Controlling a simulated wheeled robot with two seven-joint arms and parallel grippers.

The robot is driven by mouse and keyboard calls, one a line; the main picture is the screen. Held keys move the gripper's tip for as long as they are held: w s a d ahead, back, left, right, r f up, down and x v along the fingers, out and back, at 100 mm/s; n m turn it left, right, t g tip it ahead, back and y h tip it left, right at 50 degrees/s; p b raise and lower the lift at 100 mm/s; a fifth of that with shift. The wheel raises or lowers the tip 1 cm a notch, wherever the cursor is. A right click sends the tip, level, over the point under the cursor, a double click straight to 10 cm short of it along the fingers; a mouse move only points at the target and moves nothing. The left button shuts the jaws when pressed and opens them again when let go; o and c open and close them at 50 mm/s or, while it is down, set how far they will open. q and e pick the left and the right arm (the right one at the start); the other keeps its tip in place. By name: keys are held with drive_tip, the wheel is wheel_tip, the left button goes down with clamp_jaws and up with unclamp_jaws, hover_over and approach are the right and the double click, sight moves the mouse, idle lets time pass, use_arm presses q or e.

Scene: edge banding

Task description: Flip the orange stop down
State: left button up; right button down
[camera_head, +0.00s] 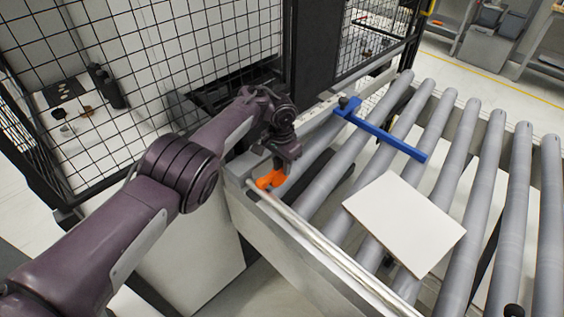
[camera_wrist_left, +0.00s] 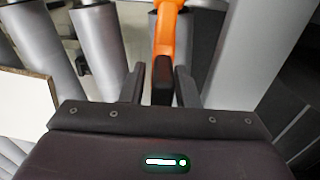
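The orange stop (camera_head: 270,181) is at the left end of the roller conveyor, by its near side rail. My left gripper (camera_head: 284,160) is right above it in the head view and partly hides it. In the left wrist view the orange stop (camera_wrist_left: 165,35) runs from the top edge down to a black end between the two fingers of my left gripper (camera_wrist_left: 159,86). The fingers stand apart on either side of this end, with a narrow gap showing on the left. How far the stop is tilted is hard to tell. My right gripper does not show.
A white board (camera_head: 404,222) lies on the grey rollers (camera_head: 470,160). A blue bar (camera_head: 385,133) with a black knob lies across the rollers farther back. A black mesh fence (camera_head: 190,60) stands behind and left of my arm. A small dark thing (camera_head: 513,311) shows at the bottom right.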

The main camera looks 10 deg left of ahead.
use_arm(q)
drive_tip(key=shift+o, duration=0.6)
drive_tip(key=shift+w, duration=0.15)
drive_tip(key=shift+r, duration=0.2)
drive_tip(key=shift+r, duration=0.35)
wheel_tip(320, 180, up, 7)
drive_tip(key=shift+f, duration=0.1)
drive_tip(key=shift+p, duration=0.3)
